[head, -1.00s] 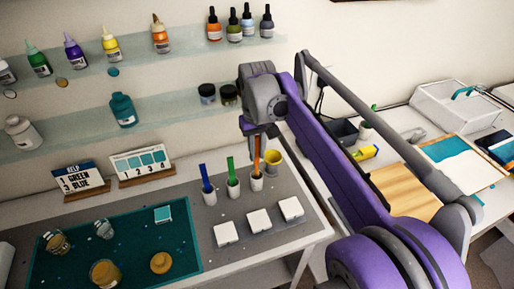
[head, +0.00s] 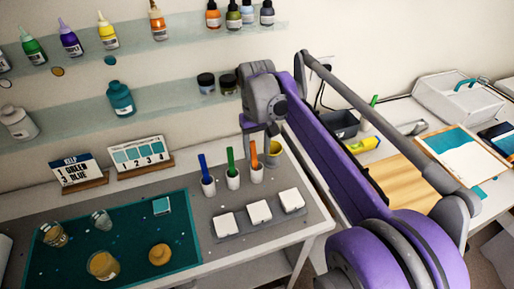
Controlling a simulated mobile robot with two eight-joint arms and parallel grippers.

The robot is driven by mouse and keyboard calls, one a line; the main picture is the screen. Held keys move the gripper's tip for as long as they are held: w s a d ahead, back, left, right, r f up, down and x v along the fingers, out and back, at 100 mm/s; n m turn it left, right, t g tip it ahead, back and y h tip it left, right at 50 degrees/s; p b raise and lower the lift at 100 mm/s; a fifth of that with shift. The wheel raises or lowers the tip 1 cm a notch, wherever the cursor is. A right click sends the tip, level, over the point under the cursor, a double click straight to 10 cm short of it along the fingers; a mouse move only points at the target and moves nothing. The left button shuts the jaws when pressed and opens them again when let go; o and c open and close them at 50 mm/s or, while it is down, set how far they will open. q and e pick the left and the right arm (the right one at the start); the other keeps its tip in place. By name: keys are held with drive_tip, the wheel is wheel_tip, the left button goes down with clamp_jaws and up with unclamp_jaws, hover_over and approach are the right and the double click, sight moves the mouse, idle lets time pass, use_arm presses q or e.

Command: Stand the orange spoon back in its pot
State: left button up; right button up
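The orange spoon (head: 253,152) stands upright in its small white pot (head: 257,174), the rightmost of three pots on the grey mat. Its lower end is hidden inside the pot. My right gripper (head: 257,139) is directly above this pot, with its fingers apart around the top of the spoon. The fingers look clear of the spoon, though they are small in the view. My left gripper is not in view.
A blue spoon (head: 203,167) and a green spoon (head: 230,161) stand in the neighbouring pots. A yellow cup (head: 275,149) is close behind the orange spoon's pot. White blocks (head: 259,212) lie in front. The teal mat (head: 125,235) holds cups.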

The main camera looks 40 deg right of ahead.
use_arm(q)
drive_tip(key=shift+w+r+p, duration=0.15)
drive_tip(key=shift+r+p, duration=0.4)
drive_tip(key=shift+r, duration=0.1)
use_arm(e)
wheel_tip(320, 180, up, 11)
drive_tip(key=shift+f, duration=0.1)
idle(0.8)
